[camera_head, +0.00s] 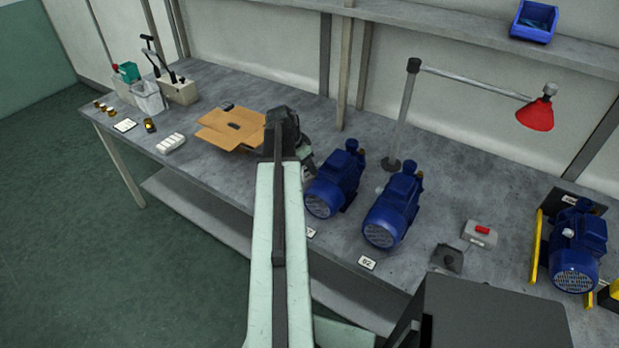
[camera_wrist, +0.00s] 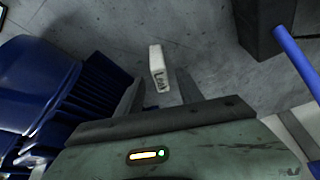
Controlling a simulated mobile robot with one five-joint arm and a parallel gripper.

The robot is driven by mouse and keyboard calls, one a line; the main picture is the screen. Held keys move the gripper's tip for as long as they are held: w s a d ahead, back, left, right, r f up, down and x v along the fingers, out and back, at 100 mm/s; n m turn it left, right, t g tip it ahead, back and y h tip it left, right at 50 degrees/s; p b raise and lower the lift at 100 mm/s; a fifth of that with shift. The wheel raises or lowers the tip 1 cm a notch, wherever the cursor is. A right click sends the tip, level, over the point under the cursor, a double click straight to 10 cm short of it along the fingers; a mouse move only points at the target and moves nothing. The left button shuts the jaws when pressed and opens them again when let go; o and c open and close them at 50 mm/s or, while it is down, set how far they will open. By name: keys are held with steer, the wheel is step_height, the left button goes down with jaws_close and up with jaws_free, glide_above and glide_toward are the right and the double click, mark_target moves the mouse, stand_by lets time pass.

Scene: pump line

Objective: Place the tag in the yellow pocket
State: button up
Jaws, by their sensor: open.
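In the wrist view a small white block-like tag (camera_wrist: 156,60) with dark lettering lies on the grey bench top. My gripper (camera_wrist: 160,80) is open, with one finger on each side of the tag's lower end. I cannot tell whether the fingers touch it. In the head view my arm hides most of the gripper and this tag. A yellow part (camera_head: 614,293), cut off at the right edge, may be the yellow pocket; its shape is unclear.
Blue pumps (camera_head: 335,183) (camera_head: 391,208) stand right of my arm; another (camera_head: 577,250) stands between yellow rails. A red lamp (camera_head: 535,115) overhangs the bench. Open cardboard (camera_head: 232,127) lies left. In the wrist view, a blue pump (camera_wrist: 62,95) is close left and a dark block (camera_wrist: 262,25) right.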

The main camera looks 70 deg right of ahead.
steer(key=shift+r, duration=0.1)
steer(key=shift+c, duration=0.6)
jaws_close()
step_height(320, 180, up, 10)
steer(key=p, duration=1)
steer(key=shift+r+p, duration=0.15)
steer(key=shift+p, duration=0.15)
